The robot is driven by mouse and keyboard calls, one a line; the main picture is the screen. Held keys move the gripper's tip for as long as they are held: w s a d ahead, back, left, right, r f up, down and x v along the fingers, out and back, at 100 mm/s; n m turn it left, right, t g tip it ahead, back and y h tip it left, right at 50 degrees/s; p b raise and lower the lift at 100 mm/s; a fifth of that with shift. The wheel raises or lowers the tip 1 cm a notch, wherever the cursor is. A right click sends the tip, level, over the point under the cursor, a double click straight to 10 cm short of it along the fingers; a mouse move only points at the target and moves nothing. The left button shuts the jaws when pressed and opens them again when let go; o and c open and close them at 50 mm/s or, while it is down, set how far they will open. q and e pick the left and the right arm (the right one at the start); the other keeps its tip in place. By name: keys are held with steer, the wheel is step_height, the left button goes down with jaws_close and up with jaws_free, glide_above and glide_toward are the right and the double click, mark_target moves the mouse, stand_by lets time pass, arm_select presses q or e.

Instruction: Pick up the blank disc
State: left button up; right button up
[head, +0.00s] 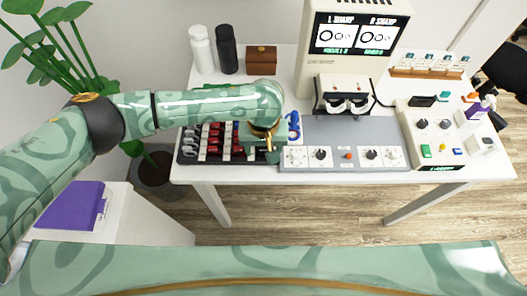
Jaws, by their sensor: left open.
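My left arm reaches in from the left over the white table (205,172). Its gripper (271,152) points down at the right end of a dark rack (190,153) and is open. The rack holds rows of small red, dark and white pieces. I cannot pick out the blank disc among them; the hand and forearm hide part of the rack. My right gripper is not in view.
A grey panel with knobs (334,130) lies right of the rack. Behind it stand a black-and-white eyepiece unit (343,94) and a monitor (358,36). A control box (437,150) is at right. Two bottles (227,50) and a wooden box (261,59) stand at back left.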

arm_select(q)
steer(key=c, duration=1.1)
steer(key=shift+o, duration=0.2)
steer(key=shift+r, duration=0.15)
